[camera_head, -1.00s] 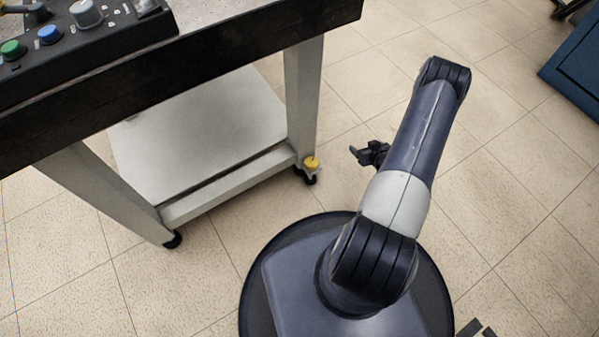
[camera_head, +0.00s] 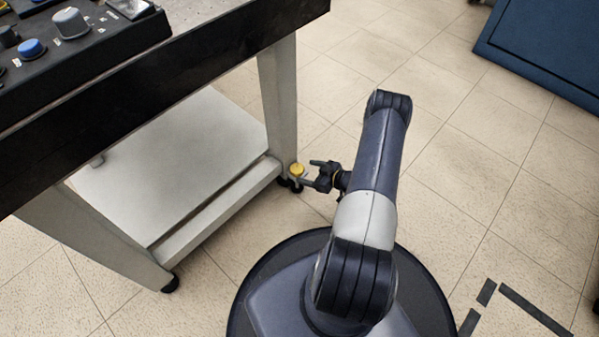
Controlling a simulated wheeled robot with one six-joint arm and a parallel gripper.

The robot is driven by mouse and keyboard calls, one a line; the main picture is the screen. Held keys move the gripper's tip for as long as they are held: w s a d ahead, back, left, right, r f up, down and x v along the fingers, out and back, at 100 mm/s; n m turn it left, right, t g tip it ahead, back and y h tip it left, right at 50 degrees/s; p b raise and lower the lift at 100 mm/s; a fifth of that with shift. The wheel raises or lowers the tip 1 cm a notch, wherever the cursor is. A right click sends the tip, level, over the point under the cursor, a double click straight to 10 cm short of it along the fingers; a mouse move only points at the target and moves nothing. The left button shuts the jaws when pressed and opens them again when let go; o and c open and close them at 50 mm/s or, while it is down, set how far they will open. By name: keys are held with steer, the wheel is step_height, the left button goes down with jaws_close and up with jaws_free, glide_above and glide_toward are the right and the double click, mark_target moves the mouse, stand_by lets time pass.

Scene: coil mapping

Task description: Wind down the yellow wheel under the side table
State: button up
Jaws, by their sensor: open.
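The jaws are open and small in the view. I cannot tell whether a finger touches the wheel. My arm partly hides the gripper's wrist.
A black control panel (camera_head: 80,50) with knobs and buttons stands on the table top. A white lower shelf (camera_head: 170,165) spans the table legs. A blue cabinet (camera_head: 545,50) stands at the upper right. Dark tape marks (camera_head: 535,310) lie on the floor at lower right. Tiled floor to the right is clear.

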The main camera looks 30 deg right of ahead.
mark_target(298, 170)
steer(key=shift+b+x, duration=0.6)
steer(key=shift+x, duration=1.75)
steer(key=c, duration=1)
steer(key=shift+o, duration=0.2)
steer(key=shift+a+m+t+h, duration=0.2)
steer(key=shift+m+t+h, duration=0.5)
steer(key=shift+m+h, duration=1.6)
steer(key=shift+h, duration=0.3)
